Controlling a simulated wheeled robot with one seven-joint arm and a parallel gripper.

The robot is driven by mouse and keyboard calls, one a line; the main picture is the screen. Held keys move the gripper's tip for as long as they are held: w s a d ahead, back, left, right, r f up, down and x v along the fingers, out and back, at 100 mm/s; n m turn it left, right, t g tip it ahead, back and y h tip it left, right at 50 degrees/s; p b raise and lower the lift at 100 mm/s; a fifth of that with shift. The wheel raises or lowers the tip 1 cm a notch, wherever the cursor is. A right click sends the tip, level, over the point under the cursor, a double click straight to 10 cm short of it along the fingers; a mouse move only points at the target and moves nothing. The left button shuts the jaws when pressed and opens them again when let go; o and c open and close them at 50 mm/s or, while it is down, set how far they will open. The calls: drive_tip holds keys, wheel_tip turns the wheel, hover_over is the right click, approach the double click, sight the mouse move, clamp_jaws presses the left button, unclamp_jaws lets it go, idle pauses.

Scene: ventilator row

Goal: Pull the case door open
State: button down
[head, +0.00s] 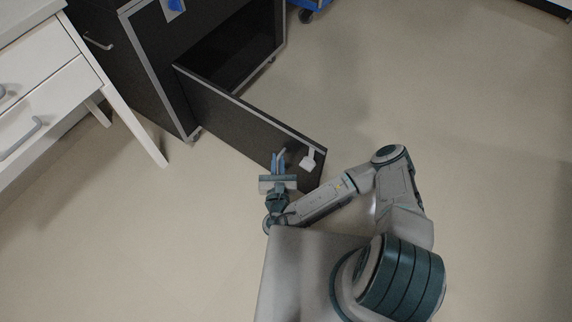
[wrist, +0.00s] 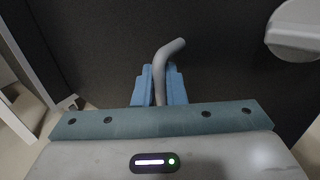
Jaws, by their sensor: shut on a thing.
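The case door (head: 240,118) is a dark panel with a pale metal edge. It is hinged at the black case (head: 150,75) and stands swung well out from it, with the dark inside showing. My gripper (head: 278,163) is at the outer part of the door, near its free end. In the wrist view my gripper (wrist: 160,88) has its blue fingers shut on a grey bent handle (wrist: 168,58) on the dark door face (wrist: 100,40). Part of the handle is hidden between the fingers.
A white latch-like piece (head: 309,159) sits on the door's free end, right of my gripper. A white drawer unit (head: 45,95) stands at the left, its leg close to the case. A blue wheeled thing (head: 312,5) is at the top. The floor (head: 450,100) at right is clear.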

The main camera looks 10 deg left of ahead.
drive_tip(key=shift+s+a, duration=0.1)
drive_tip(key=shift+a, duration=0.05)
drive_tip(key=shift+f, duration=0.1)
drive_tip(key=c, duration=1.7)
unclamp_jaws()
drive_tip(key=shift+d+b, duration=0.25)
drive_tip(key=shift+b, duration=0.1)
